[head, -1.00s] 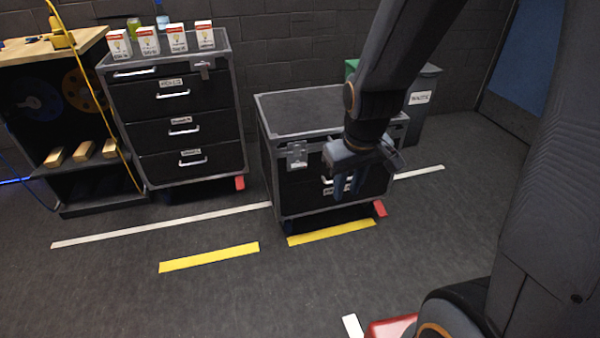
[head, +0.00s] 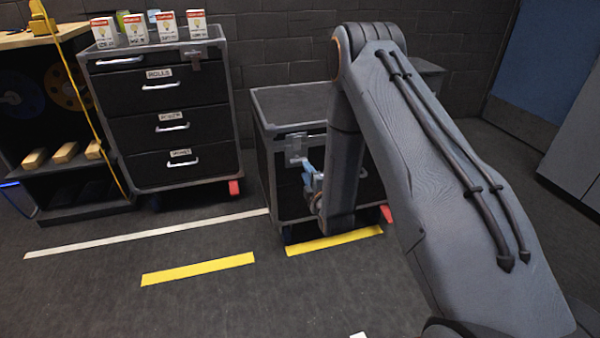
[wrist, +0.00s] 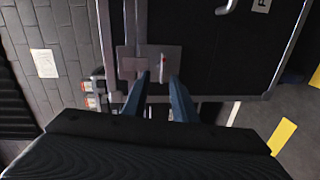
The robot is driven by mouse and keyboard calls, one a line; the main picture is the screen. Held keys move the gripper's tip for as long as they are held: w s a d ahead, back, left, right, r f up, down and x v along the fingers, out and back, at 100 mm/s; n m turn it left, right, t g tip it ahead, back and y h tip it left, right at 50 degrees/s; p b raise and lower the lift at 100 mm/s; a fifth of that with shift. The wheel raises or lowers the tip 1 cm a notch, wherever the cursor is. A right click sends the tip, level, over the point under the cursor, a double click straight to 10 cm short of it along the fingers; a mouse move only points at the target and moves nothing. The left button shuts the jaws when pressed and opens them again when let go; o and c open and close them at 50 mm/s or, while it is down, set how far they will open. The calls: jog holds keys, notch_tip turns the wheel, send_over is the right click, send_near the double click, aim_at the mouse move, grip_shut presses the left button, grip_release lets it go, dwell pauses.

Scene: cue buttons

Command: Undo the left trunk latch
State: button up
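The black trunk (head: 288,105) with grey metal edges stands on the floor, its lid down. Its left latch (head: 295,150), a grey metal plate, is on the upper left of the front face. The latch plate also shows in the wrist view (wrist: 132,66), with a thin light lever (wrist: 163,64) standing on it. My gripper (head: 308,177) is just in front of and below the latch. In the wrist view my gripper (wrist: 160,88) is open, its two blue fingers apart and pointing at the plate. I cannot tell whether they touch it. My arm hides the trunk's right part.
A drawer cabinet (head: 172,98) with several small boxes on top stands left of the trunk. A shelf (head: 75,205) is farther left. Yellow floor strips (head: 198,269) lie in front, where the floor is clear. A blue door (head: 545,60) is at the right.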

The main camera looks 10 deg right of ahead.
aim_at(298, 160)
jog(key=w+a+f+n+t+b, duration=0.1)
jog(key=w, duration=0.6)
jog(key=shift+w+f+b, duration=0.25)
jog(key=shift+w+b, duration=0.1)
jog(key=shift+b, duration=0.05)
grip_shut()
